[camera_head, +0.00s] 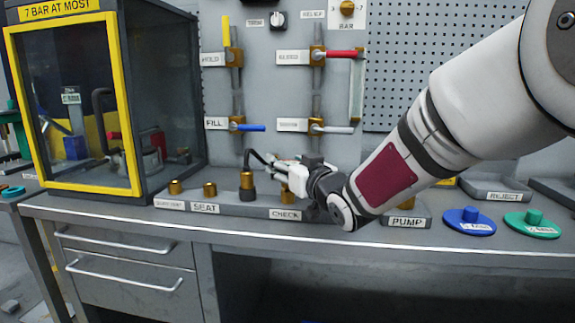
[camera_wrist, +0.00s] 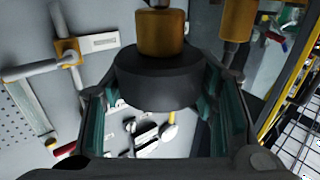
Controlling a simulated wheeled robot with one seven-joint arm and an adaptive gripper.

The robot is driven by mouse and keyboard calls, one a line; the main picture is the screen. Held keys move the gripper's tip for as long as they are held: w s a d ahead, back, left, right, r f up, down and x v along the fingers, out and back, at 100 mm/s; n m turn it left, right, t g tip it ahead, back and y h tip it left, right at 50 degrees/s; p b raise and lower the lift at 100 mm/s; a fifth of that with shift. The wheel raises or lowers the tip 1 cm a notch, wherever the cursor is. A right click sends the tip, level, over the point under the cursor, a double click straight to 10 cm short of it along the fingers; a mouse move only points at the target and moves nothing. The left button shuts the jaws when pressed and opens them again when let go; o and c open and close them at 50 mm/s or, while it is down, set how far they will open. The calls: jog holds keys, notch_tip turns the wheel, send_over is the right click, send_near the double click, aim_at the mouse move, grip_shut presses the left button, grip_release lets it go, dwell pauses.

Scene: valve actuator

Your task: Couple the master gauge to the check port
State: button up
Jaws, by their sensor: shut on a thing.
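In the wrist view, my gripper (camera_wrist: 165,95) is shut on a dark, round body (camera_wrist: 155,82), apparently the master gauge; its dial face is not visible. A brass fitting (camera_wrist: 160,32) adjoins it in the picture; I cannot tell whether they are joined. In the head view, my gripper (camera_head: 278,166) is just above the bench manifold, over the CHECK label (camera_head: 285,214). The brass check port (camera_head: 286,193) shows partly below and behind my gripper. The held body is mostly hidden there, so any contact with the port cannot be told.
The SEAT port (camera_head: 210,189) is farther left, beside a yellow-framed cabinet (camera_head: 130,100). Wall valves (camera_head: 317,125) are behind. Blue (camera_head: 468,221) and green (camera_head: 532,223) discs lie right.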

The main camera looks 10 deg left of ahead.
jog(key=shift+f+b, duration=0.4)
jog(key=shift+b, duration=0.05)
jog(key=o, duration=1.5)
jog(key=shift+s, duration=0.1)
jog(key=v, duration=1.2)
